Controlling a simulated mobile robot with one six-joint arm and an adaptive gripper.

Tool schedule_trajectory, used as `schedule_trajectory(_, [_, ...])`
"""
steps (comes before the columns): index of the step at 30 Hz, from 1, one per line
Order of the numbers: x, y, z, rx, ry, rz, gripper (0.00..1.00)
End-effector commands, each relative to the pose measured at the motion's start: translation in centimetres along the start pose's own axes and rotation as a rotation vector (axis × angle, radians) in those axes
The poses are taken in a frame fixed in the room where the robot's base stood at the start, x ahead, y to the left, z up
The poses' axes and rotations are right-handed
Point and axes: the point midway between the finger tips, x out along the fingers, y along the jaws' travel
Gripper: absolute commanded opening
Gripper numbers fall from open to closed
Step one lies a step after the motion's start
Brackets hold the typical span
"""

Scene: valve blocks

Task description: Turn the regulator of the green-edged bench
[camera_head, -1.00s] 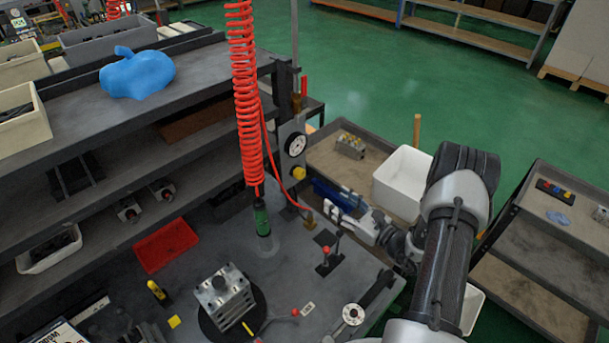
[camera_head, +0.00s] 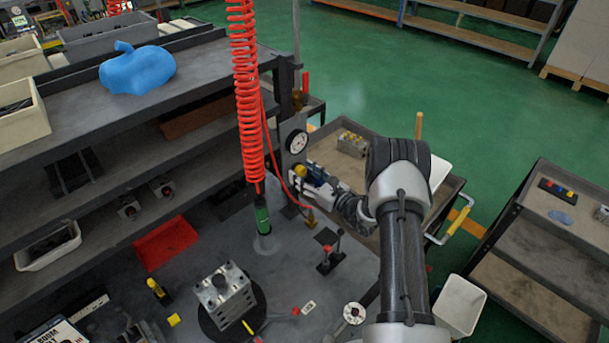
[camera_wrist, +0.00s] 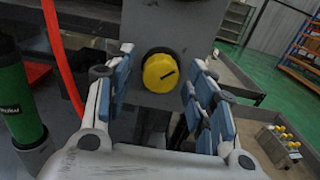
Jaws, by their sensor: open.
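The regulator is a round yellow knob (camera_wrist: 160,73) with a dark line across its face, on a grey panel. In the head view the knob (camera_head: 300,171) sits below a round white gauge (camera_head: 296,141) at the back of the bench (camera_head: 285,268). My gripper (camera_wrist: 162,62) is open, with its blue-padded fingers on the left and right of the knob and gaps on both sides. In the head view my gripper (camera_head: 316,182) is close to the knob, partly hidden by my wrist. I cannot tell how far the fingers reach past the knob's face.
A red coiled hose (camera_head: 247,100) with a green tool (camera_head: 263,217) hangs left of the panel. A metal block (camera_head: 224,294) stands on the bench. A small red-topped lever (camera_head: 327,252) stands below my wrist. A cart (camera_head: 352,146) is behind on the right.

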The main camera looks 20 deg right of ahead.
Motion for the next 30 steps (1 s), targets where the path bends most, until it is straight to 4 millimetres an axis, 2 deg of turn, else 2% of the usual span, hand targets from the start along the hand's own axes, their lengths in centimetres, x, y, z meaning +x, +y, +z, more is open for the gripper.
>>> schedule_trajectory(5, [-0.01, 0.00, 0.01, 0.000, 0.000, 0.000, 0.50])
schedule_trajectory(24, [-0.03, 0.01, 0.02, 0.000, -0.001, 0.000, 0.07])
schedule_trajectory(30, [-0.03, 0.01, 0.01, 0.009, -0.001, 0.001, 0.06])
